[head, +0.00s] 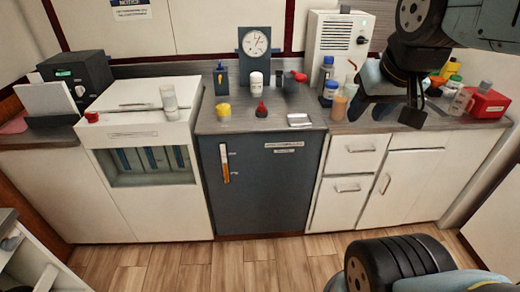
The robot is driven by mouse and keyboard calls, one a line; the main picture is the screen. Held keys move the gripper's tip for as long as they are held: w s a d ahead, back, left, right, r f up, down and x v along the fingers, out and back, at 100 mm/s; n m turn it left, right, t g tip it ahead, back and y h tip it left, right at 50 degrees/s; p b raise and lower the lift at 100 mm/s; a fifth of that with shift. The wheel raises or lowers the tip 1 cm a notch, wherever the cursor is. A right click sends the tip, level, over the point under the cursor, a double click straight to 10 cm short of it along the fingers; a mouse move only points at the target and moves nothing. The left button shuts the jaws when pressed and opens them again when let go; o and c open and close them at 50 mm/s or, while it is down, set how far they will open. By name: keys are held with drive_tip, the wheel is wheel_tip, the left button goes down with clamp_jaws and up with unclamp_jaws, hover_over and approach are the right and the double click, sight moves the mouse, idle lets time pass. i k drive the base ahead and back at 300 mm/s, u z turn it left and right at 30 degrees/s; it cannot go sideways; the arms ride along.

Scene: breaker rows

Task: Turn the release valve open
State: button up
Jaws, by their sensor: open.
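No part in view is clearly labelled as the release valve. A red-handled fitting (298,76) stands on the dark middle counter, just right of a round white gauge (256,42) on a dark upright panel. A lever with an orange grip (226,168) is mounted upright on the dark cabinet front (265,190). Which of these is the valve I cannot tell. My gripper (402,112) hangs at the upper right, above the right counter, apart from both. It is open, and nothing shows between its fingers.
A red-capped flask (261,109), a yellow-lidded jar (223,111) and a white bottle (256,80) stand on the middle counter. Bottles (329,92) crowd the right counter near my arm. A white appliance (143,110) is at left. The wooden floor (200,265) in front is clear.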

sight(261, 109)
drive_tip(key=z, duration=0.05)
drive_tip(key=i, duration=1.2)
drive_tip(key=u, duration=0.1)
